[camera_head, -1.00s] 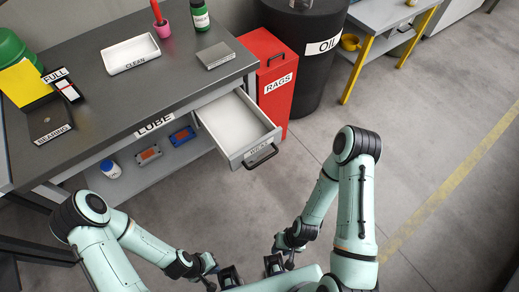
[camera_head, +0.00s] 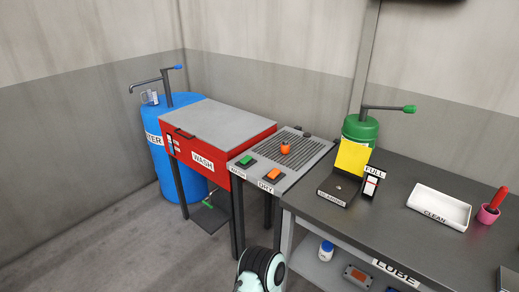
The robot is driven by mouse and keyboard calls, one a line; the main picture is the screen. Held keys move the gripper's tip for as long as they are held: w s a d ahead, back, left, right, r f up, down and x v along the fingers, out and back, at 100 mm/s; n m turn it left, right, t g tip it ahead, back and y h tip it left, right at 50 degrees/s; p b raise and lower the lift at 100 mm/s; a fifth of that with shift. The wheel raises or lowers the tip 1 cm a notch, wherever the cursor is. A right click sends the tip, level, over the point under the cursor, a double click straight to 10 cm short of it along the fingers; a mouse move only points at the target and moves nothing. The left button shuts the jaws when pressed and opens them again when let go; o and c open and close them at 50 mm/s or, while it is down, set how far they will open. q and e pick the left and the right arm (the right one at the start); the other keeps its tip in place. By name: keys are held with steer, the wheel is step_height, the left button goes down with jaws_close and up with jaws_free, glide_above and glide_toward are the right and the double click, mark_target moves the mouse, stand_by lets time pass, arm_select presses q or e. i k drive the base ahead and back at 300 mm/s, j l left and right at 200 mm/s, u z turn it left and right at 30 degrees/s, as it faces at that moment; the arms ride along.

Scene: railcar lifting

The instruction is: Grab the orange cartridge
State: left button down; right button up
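No object labelled as a cartridge can be made out. An orange-faced block with a grey rim (camera_head: 357,275) lies on the shelf under the dark workbench. A small orange rounded object (camera_head: 285,148) sits on the slatted top of the DRY station (camera_head: 302,158). I cannot tell whether either is the orange cartridge. Neither gripper shows in the head view; only a dark and pale green joint of my arm appears at the bottom edge.
A red WASH cabinet (camera_head: 202,159) with a grey lid stands left of the DRY station, beside a blue water barrel (camera_head: 176,178). The dark workbench (camera_head: 410,230) carries a white CLEAN tray (camera_head: 438,214) and a green pump (camera_head: 360,130). Floor at front left is clear.

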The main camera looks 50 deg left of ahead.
mark_target(284, 146)
steer(key=u, duration=1.45)
steer(key=i+j+u, duration=0.15)
steer(key=j, duration=0.3)
steer(key=i+j+u, duration=0.15)
steer(key=i+j, duration=0.25)
